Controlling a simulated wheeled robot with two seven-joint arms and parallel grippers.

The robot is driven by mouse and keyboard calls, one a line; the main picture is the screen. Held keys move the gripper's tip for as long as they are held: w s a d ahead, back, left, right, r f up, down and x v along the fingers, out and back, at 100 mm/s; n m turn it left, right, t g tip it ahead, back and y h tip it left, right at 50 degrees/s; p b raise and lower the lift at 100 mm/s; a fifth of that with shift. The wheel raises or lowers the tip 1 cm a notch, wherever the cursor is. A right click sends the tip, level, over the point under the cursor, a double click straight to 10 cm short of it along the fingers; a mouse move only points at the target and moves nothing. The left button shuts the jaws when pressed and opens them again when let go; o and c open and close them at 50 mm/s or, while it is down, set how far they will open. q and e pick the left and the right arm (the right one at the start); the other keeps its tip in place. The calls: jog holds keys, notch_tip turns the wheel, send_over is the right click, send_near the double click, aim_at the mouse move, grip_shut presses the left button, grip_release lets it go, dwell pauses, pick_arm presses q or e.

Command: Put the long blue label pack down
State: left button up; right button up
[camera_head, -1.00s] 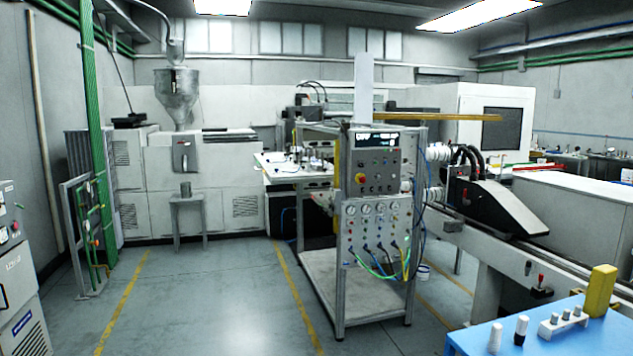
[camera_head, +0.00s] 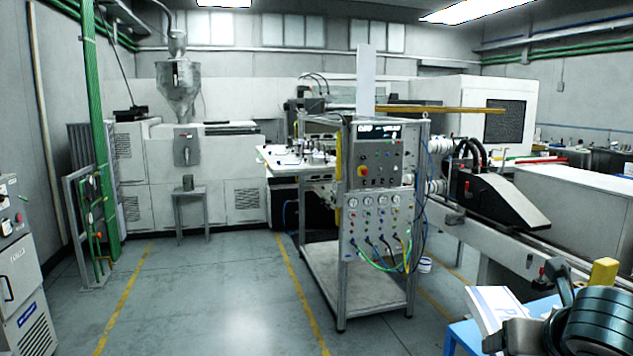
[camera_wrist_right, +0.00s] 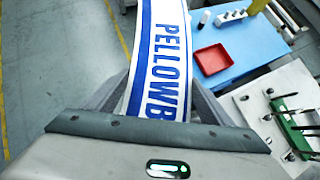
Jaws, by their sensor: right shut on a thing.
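The long blue label pack (camera_wrist_right: 165,50) is a white strip with blue bands and blue lettering. My right gripper (camera_wrist_right: 155,105) is shut on its near end, and the pack reaches away from the fingers toward the top of the right wrist view. In the head view the pack (camera_head: 490,305) shows at the lower right, in front of the blue table (camera_head: 458,337), held by my right gripper (camera_head: 512,330). Contact between the pack and the table cannot be told. Part of the pack is hidden between the fingers. My left gripper is not in view.
The blue table holds a red tray (camera_wrist_right: 213,60), a white-and-black bottle (camera_wrist_right: 230,17) and a yellow block (camera_head: 604,271).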

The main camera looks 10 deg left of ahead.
dwell(0.5)
jog(key=s+f, duration=0.5)
jog(key=f, duration=0.6)
jog(key=s+f, duration=0.4)
jog(key=f, duration=0.8)
jog(key=shift+s, duration=0.35)
